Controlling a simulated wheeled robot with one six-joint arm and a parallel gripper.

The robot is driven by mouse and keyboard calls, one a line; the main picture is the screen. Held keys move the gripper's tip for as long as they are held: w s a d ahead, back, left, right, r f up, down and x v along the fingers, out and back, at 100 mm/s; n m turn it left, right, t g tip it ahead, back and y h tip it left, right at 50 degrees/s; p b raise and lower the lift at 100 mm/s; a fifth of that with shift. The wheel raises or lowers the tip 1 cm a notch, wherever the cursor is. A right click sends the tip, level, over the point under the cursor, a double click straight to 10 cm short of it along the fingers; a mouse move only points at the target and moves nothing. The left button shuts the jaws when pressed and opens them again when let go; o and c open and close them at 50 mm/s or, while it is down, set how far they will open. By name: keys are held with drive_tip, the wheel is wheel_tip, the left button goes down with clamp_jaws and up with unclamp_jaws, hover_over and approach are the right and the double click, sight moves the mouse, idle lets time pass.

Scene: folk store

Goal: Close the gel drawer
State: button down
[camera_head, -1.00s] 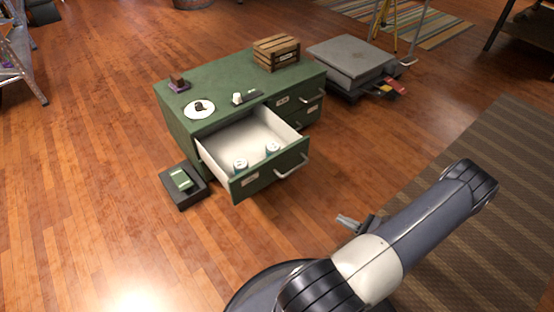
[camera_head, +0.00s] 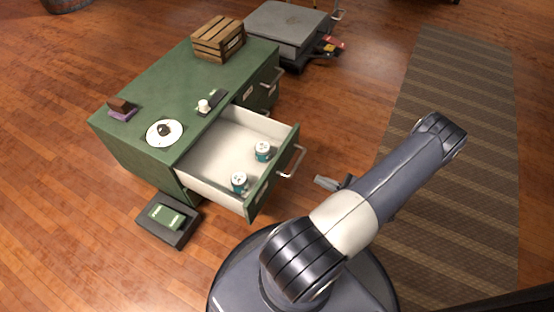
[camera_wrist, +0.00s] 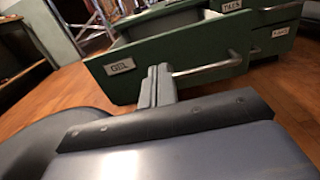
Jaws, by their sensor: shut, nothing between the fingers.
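The gel drawer (camera_head: 273,176) of a green cabinet is pulled well out, and its pale interior shows from above. Two teal-and-white cans (camera_head: 263,150) (camera_head: 239,181) stand inside it. Its metal bar handle (camera_head: 292,162) is on the front. In the wrist view, the green drawer front (camera_wrist: 140,76) carries a "GEL" label (camera_wrist: 120,67), with the handle (camera_wrist: 208,68) to its right. My gripper (camera_head: 320,180) is shut and empty, in front of the drawer and apart from it in the head view. In the wrist view, the gripper fingers (camera_wrist: 157,78) overlap the drawer front near the handle.
The cabinet top (camera_head: 180,85) holds a wooden crate (camera_head: 218,39), a white plate (camera_head: 164,132) and small items. A dark tray with a green packet (camera_head: 167,216) lies on the floor beside the cabinet. A grey platform (camera_head: 287,27) stands behind. A striped rug (camera_head: 450,190) lies right.

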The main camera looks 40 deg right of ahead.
sight(277, 162)
drive_tip(key=b+x, duration=0.2)
drive_tip(key=x, duration=1.2)
drive_tip(key=shift+s+b, duration=0.1)
drive_tip(key=shift+b, duration=0.3)
